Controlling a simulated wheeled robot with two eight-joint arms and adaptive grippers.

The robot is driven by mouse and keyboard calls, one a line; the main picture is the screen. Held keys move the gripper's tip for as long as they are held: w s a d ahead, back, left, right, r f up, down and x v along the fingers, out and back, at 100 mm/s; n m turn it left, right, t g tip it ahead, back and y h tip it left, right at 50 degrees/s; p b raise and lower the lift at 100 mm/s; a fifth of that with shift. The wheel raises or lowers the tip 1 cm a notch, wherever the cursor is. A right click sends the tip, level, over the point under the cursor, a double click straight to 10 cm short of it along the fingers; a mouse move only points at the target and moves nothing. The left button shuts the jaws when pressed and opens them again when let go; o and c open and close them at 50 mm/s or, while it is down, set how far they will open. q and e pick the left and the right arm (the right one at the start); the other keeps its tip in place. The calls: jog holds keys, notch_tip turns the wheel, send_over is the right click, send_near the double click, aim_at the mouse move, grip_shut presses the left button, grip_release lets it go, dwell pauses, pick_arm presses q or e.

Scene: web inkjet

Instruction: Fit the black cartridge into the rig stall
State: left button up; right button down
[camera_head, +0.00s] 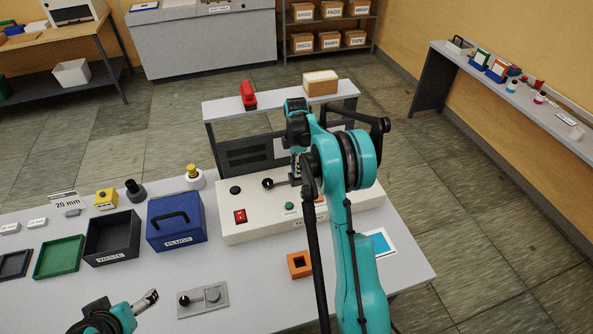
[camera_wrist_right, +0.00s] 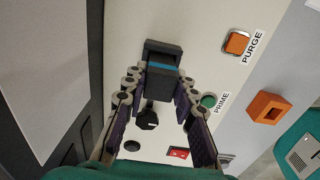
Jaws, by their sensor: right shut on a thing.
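My right gripper (camera_wrist_right: 162,80) is shut on a black block with a blue band, which I take to be the black cartridge (camera_wrist_right: 164,48). The held block is above the cream panel of the rig (camera_head: 255,225) in the wrist view. In the head view my right gripper (camera_head: 295,168) is at the rig's back part, and my arm hides most of it and the cartridge. The rig's dark upright back (camera_head: 245,155) shows beside the arm; I cannot make out which part is the stall. My left gripper (camera_head: 150,298) is low over the table, with its opening unclear.
On the table are an orange square holder (camera_head: 299,264), a grey plate with a knob (camera_head: 203,299), a blue PLUGS box (camera_head: 175,232) and a black WASTE bin (camera_head: 111,255). A red object (camera_head: 248,95) and a cardboard box (camera_head: 320,86) sit on the raised shelf.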

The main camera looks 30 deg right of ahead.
jog(key=shift+f, duration=0.8)
jog(key=c, duration=1.6)
grip_release()
jog(key=shift+f, duration=0.2)
jog(key=shift+c, duration=0.2)
jog(key=o, duration=0.4)
jog(key=shift+r, duration=0.15)
